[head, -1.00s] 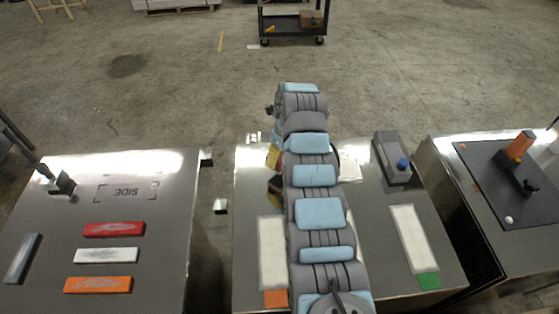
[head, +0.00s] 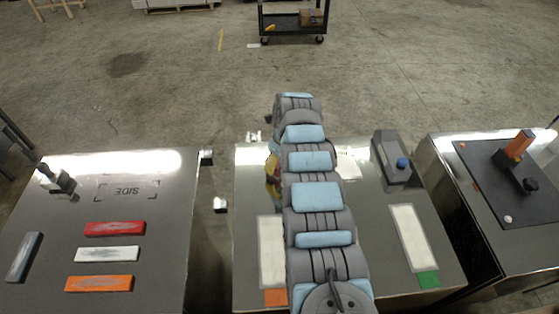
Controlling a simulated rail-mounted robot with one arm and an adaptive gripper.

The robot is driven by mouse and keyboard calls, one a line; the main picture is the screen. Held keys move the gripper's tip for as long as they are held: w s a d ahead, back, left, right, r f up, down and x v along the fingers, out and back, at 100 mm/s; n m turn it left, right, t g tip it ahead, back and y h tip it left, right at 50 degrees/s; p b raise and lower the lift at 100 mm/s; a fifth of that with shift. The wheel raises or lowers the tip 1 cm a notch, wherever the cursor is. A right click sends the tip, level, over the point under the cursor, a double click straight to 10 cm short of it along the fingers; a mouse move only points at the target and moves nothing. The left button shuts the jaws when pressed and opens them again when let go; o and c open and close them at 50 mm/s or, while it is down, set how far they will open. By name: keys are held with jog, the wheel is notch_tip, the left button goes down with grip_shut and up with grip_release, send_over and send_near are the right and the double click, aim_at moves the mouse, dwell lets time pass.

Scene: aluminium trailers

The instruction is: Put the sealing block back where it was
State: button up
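I cannot tell which object is the sealing block. On the left metal table (head: 50,215) lie a red bar (head: 115,229), a white bar (head: 107,254), an orange bar (head: 99,284) and a grey bar (head: 23,257). On the middle table (head: 380,262), a grey block with a blue knob (head: 391,158) stands at the back right. A small yellow and dark thing (head: 271,168) shows just left of my arm, partly hidden by it. My arm reaches over the middle table. My gripper is hidden behind the arm, so its fingers and anything in them do not show.
Two pale strips (head: 271,250) (head: 413,238) with orange and green ends lie on the middle table. The right table (head: 465,205) carries a black plate with an orange cylinder (head: 519,145). Gaps separate the tables. A dark cart (head: 293,22) stands far back on open floor.

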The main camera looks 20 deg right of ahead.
jog(key=o, duration=1)
jog(key=shift+r, duration=0.1)
jog(key=shift+s+d+r, duration=0.1)
jog(key=shift+d+r, duration=0.05)
jog(key=shift+r, duration=1.25)
jog(key=r, duration=0.3)
jog(key=s+r+b, duration=0.1)
jog(key=r, duration=0.2)
jog(key=r+b, duration=0.1)
jog(key=r, duration=0.2)
jog(key=shift+s+d, duration=0.2)
jog(key=shift+d, duration=0.05)
